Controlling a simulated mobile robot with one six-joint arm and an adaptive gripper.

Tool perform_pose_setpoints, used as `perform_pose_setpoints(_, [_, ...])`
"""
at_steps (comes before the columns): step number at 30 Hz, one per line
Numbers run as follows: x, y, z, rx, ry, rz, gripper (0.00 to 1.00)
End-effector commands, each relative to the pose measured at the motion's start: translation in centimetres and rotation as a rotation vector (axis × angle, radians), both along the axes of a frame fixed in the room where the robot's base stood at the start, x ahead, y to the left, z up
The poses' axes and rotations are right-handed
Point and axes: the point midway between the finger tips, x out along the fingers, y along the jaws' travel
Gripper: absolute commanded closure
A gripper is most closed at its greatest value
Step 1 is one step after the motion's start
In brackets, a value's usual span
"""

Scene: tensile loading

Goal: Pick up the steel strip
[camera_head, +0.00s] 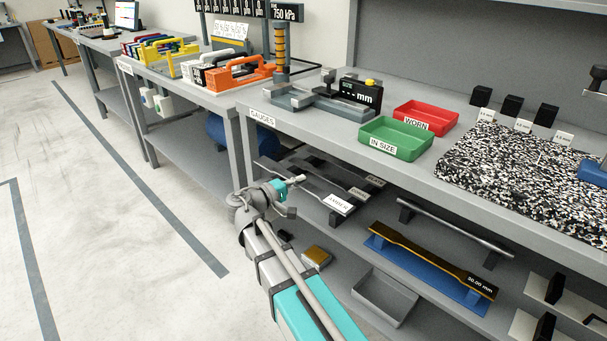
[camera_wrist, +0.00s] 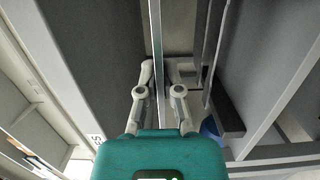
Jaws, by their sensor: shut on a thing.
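My gripper (camera_head: 295,180) reaches in at the front of the lower shelf, beside the rack of flat strips. In the wrist view my gripper (camera_wrist: 160,75) is shut on a thin grey metal strip (camera_wrist: 157,35), seen edge-on between the fingers and running away from me. It looks like the steel strip, but no label shows on it there. Another grey strip (camera_head: 312,184) with a white label lies on the rack in the head view. I cannot tell in the head view whether the held strip is clear of the rack.
The grey bench top (camera_head: 290,120) is just above my gripper. Green (camera_head: 395,138) and red (camera_head: 426,118) trays stand on it. Lower down are a black-and-orange strip on a blue stand (camera_head: 430,268) and a grey bin (camera_head: 384,296). The floor at left is clear.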

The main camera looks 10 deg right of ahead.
Motion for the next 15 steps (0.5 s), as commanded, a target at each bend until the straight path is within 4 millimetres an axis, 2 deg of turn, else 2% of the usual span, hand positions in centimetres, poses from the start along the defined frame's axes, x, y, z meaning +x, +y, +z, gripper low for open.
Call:
perform_pose_setpoints(5, [-1.13,0.45,0.66,-0.002,-0.001,0.0,1.0])
perform_pose_setpoints(15, [-1.36,0.59,0.7,-0.002,-0.001,0.0,1.0])
